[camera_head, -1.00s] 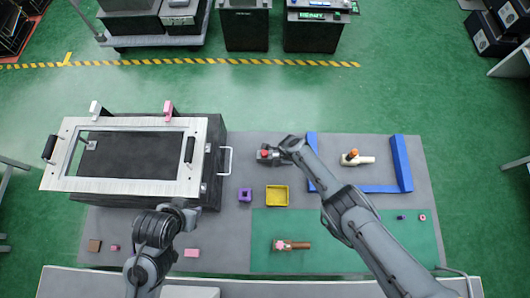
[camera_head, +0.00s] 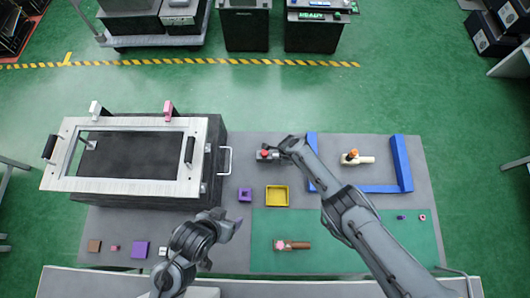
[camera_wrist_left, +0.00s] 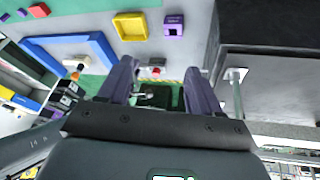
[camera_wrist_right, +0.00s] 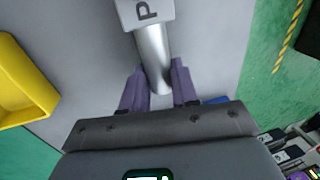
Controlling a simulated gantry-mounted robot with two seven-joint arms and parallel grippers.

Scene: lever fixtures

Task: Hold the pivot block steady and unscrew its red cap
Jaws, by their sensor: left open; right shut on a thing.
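The pivot block (camera_head: 275,157) is grey, with a red cap (camera_head: 265,153) on top, on the grey mat at the centre. My right gripper (camera_wrist_right: 157,80) is shut on this stem; the cap is out of that view. My left gripper (camera_head: 233,224) is open and empty, nearer the front and left of the block. In the left wrist view the red cap (camera_wrist_left: 156,71) appears beyond the open fingers (camera_wrist_left: 159,66), well apart from them.
A yellow tray (camera_head: 277,204) and a purple block (camera_head: 244,194) lie between my left gripper and the pivot block. A large framed box (camera_head: 215,135) with a handle stands left. A blue frame (camera_head: 402,165) and an orange-capped piece (camera_head: 360,159) are right.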

